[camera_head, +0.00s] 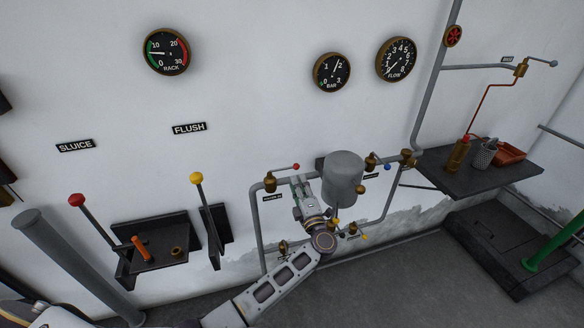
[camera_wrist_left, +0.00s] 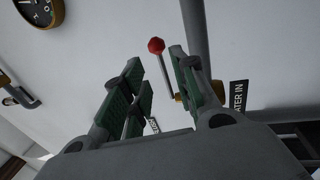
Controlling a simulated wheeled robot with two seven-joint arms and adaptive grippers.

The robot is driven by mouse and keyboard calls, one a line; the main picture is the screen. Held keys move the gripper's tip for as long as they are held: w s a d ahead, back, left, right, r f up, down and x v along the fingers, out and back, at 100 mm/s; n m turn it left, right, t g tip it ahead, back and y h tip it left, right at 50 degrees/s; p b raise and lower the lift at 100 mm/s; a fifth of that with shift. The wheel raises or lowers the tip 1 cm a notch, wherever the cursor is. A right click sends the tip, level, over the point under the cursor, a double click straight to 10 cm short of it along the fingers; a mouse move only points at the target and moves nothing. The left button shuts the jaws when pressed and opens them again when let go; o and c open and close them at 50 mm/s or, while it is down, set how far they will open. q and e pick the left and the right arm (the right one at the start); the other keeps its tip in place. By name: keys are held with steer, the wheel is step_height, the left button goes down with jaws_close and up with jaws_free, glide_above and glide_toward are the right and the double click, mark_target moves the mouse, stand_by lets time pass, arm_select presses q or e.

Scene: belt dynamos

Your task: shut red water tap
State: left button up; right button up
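The red water tap is a short lever with a red ball (camera_head: 296,166) on a brass valve (camera_head: 270,184) at the left pipe. In the head view its lever points right, almost level. My left gripper (camera_head: 300,184) is just below and right of the ball, in front of the pipes. In the left wrist view the red ball (camera_wrist_left: 156,45) and its thin lever show beyond the gap between the green-padded fingers of my left gripper (camera_wrist_left: 157,65). These fingers are apart and hold nothing. I cannot tell how far the ball is in depth. My right gripper is not in view.
A grey tank (camera_head: 343,178) stands right beside my left gripper. A blue-knobbed tap (camera_head: 387,167) and yellow-knobbed taps are near. The WATER IN label (camera_wrist_left: 238,97) is beside the pipe. Red (camera_head: 76,200) and yellow (camera_head: 196,178) levers stand left. A shelf (camera_head: 470,185) is at right.

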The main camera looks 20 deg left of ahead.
mark_target(284, 169)
arm_select(q)
steer(key=shift+p+x, duration=0.5)
steer(key=shift+x, duration=3.7)
steer(key=shift+s, duration=0.1)
steer(key=shift+c, duration=0.2)
jaws_close()
